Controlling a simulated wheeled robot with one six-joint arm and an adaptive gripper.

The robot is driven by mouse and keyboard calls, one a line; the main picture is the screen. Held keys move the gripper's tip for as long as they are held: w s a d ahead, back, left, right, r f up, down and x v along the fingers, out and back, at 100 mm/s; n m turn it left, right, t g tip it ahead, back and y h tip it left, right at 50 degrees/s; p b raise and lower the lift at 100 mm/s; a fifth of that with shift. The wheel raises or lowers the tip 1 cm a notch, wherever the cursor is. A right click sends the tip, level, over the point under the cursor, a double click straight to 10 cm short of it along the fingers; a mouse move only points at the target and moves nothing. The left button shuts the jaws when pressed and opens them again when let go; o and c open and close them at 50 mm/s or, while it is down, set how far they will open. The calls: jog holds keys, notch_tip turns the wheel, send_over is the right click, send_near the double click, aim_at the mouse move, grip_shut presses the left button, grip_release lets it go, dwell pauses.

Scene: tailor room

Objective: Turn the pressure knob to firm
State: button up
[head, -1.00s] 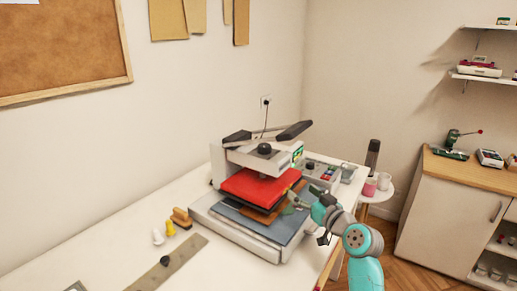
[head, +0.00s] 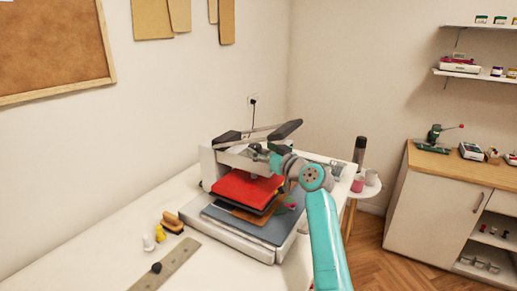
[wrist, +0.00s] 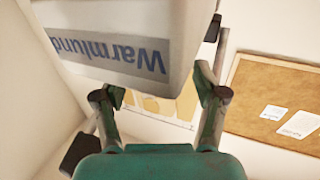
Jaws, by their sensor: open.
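The heat press (head: 228,226) stands on the white table, its red upper plate (head: 245,187) raised over the blue-grey lower bed. The dark round pressure knob (head: 254,147) is on top of the white press head, partly hidden by my gripper. My gripper (head: 264,153) is at the right front of the press head, close to the knob; I cannot tell whether it touches it. The knob is not seen there.
The dark press handle (head: 286,130) rises just above my gripper. A ruler (head: 166,265), a wooden brush (head: 172,226) and small yellow and white pieces lie left of the press. A side table with cups (head: 371,178) and a cabinet (head: 437,210) stand to the right.

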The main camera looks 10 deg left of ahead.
jog(key=shift+x, duration=1.05)
jog(key=c, duration=1.1)
jog(key=shift+c, duration=0.2)
